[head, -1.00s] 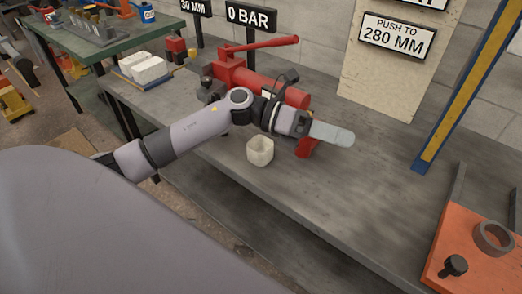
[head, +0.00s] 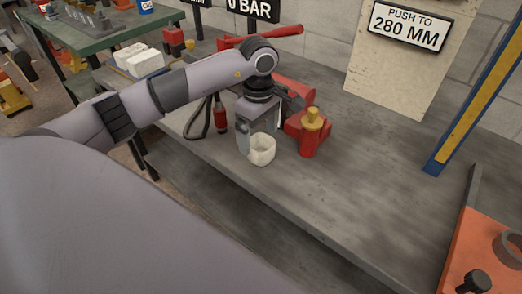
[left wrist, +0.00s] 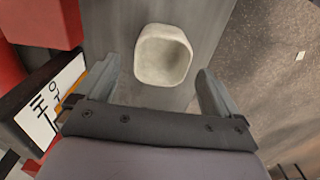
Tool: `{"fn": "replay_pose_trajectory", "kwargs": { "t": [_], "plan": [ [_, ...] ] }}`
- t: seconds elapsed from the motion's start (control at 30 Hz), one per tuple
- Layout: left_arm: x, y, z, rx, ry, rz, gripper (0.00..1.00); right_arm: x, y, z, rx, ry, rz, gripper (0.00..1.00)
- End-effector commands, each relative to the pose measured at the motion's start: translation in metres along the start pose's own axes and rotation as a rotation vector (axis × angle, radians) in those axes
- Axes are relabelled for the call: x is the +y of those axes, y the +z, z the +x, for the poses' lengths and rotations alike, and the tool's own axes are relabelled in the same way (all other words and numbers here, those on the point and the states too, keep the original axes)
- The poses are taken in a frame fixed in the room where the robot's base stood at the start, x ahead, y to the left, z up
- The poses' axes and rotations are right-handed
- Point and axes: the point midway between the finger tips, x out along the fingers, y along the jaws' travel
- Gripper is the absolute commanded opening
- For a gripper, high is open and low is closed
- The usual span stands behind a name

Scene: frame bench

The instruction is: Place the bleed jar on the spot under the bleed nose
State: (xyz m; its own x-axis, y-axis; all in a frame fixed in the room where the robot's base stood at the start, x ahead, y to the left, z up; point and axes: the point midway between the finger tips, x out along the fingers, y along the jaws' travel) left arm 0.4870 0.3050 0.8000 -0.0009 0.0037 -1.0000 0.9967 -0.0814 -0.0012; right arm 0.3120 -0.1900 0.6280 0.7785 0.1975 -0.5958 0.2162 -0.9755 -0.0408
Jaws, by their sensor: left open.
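The bleed jar, a small cream-white open cup (head: 262,150), stands upright on the grey bench near its front edge. It also shows in the left wrist view (left wrist: 164,55), empty, between and slightly beyond the two fingers. My left gripper (head: 246,148) points down just left of the jar in the head view; it is open and does not hold the jar. A red pump body with a brass-coloured cap (head: 312,121) stands right of the jar; I cannot tell clearly which part is the bleed nose. The spot under it is not discernible. My right gripper is not in view.
A red pump lever (head: 285,31) and a hanging black hose with a red handle (head: 221,117) are close behind my arm. An orange plate (head: 490,235) lies at the right. The bench between is clear. The bench's front edge is near the jar.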

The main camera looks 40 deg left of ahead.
Motion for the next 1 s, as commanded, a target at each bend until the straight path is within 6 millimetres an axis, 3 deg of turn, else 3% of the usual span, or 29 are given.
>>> {"fn": "replay_pose_trajectory", "kwargs": {
  "t": [0.17,0.3,0.57,0.6,0.77,0.87,1.0],
  "plan": [
    [-0.002,0.013,0.026,-0.003,-0.003,0.000,0.96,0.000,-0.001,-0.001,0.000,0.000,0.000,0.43],
    [-0.001,0.012,0.043,-0.003,0.000,-0.001,0.96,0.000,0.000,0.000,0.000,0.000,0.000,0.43],
    [-0.001,0.012,0.046,-0.004,0.001,-0.001,0.96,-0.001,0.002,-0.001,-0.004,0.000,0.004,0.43],
    [-0.001,0.012,0.046,-0.004,0.001,-0.001,0.93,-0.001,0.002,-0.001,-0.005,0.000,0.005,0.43],
    [-0.001,0.012,0.046,-0.004,0.001,-0.001,0.40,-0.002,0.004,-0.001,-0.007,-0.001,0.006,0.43],
    [-0.001,0.012,0.046,-0.004,0.002,-0.001,0.34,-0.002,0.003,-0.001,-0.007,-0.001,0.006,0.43],
    [-0.001,0.012,0.046,-0.004,0.002,-0.001,0.34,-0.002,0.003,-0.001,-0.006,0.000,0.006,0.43]
  ]
}}
